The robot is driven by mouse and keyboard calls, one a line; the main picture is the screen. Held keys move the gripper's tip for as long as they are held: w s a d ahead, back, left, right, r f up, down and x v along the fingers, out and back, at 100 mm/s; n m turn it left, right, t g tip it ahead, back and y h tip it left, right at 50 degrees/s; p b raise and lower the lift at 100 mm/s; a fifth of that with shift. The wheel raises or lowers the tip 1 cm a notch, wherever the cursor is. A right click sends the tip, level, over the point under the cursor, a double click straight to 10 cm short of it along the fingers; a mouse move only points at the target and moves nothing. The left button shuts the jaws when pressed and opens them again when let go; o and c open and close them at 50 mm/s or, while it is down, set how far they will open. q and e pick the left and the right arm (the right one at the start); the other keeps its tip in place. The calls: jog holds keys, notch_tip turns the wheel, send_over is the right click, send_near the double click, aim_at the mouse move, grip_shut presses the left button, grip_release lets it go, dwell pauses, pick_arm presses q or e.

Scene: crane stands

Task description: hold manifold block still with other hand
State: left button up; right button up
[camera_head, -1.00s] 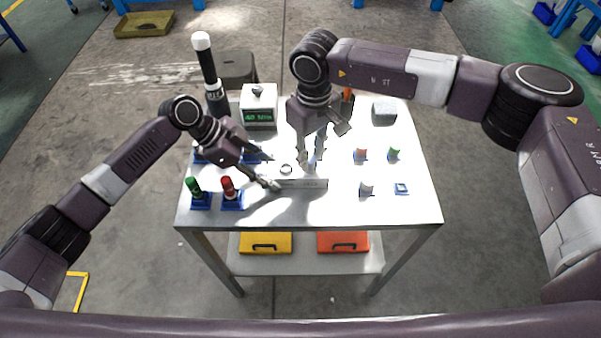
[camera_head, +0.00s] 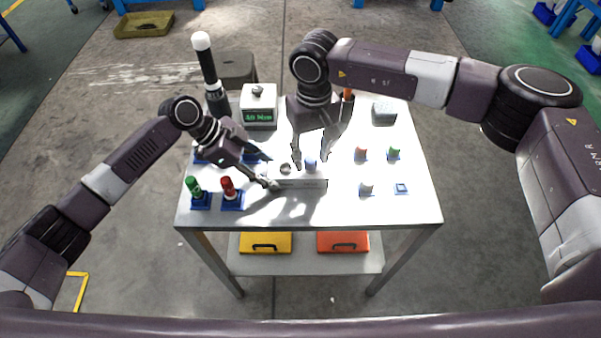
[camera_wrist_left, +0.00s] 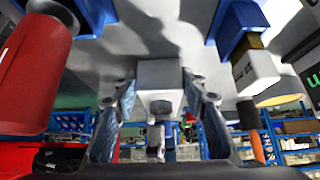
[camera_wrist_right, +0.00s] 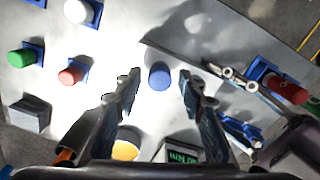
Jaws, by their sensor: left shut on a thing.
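The manifold block (camera_head: 305,184) is a pale, long block near the front middle of the table. My left gripper (camera_head: 267,172) is shut on its left end. In the left wrist view the block (camera_wrist_left: 160,72) sits between my left fingers (camera_wrist_left: 157,100). A blue cap (camera_head: 311,166) stands on the right part of the block, beside a round fitting (camera_head: 286,169). My right gripper (camera_head: 312,156) is open above the block, with its fingers on either side of the blue cap. The right wrist view shows the cap (camera_wrist_right: 160,76) between the spread fingers, with gaps on both sides.
A green cylinder (camera_head: 192,186) and a red cylinder (camera_head: 228,187) stand in blue holders left of the block. A box with a green display (camera_head: 259,117) stands behind. Small colored caps, orange (camera_head: 361,152) and green (camera_head: 394,152), stand at right.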

jog(key=m, duration=1.1)
jog(key=shift+m, duration=0.3)
jog(key=m, duration=1)
jog(key=shift+m, duration=0.3)
jog(key=shift+c, duration=0.7)
grip_shut()
jog(key=shift+r, duration=0.1)
